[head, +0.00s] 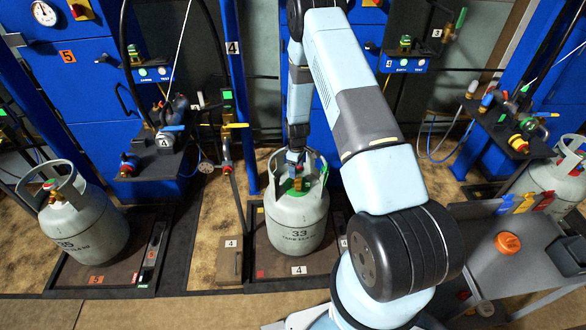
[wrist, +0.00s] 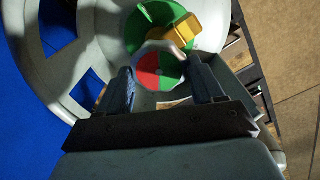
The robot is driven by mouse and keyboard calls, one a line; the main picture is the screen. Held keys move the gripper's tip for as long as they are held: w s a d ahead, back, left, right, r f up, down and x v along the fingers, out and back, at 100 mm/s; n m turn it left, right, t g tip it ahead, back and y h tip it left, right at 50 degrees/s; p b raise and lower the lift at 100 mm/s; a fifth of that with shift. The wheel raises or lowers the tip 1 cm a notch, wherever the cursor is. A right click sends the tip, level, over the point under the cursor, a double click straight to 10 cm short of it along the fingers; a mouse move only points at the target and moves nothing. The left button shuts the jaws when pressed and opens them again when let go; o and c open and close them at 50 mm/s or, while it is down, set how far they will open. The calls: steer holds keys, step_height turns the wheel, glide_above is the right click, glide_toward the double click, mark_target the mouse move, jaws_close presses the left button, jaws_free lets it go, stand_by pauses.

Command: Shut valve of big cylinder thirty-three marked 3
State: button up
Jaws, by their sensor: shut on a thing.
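The big grey cylinder (head: 298,222) stands upright in the middle of the head view. It has 33 painted on it, and the scale under it carries a 4 label. Its valve sits inside the open collar, with a green part (head: 297,190) showing. My gripper (head: 295,157) reaches down into the collar from above. In the wrist view its fingers (wrist: 161,72) stand on both sides of the valve's red and green wheel (wrist: 160,69) and are shut on it. A yellow brass outlet (wrist: 197,38) lies just beyond. The finger contact is partly hidden.
Another grey cylinder (head: 79,222), marked 35, stands on the left scale labelled 5. A third cylinder (head: 556,172) is at the right edge, behind a grey table (head: 500,215) with an orange cap (head: 507,243). A blue post (head: 236,95) and hoses stand close left of cylinder 33.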

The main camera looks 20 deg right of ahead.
steer(key=m, duration=0.4)
steer(key=shift+w+d+r, duration=0.1)
steer(key=shift+d, duration=0.25)
steer(key=m, duration=1.1)
steer(key=shift+m, duration=0.3)
steer(key=m, duration=0.6)
steer(key=shift+a, duration=0.25)
steer(key=m, duration=0.5)
steer(key=shift+a, duration=0.2)
steer(key=shift+m, duration=0.3)
steer(key=o, duration=1)
steer(key=shift+d, duration=0.15)
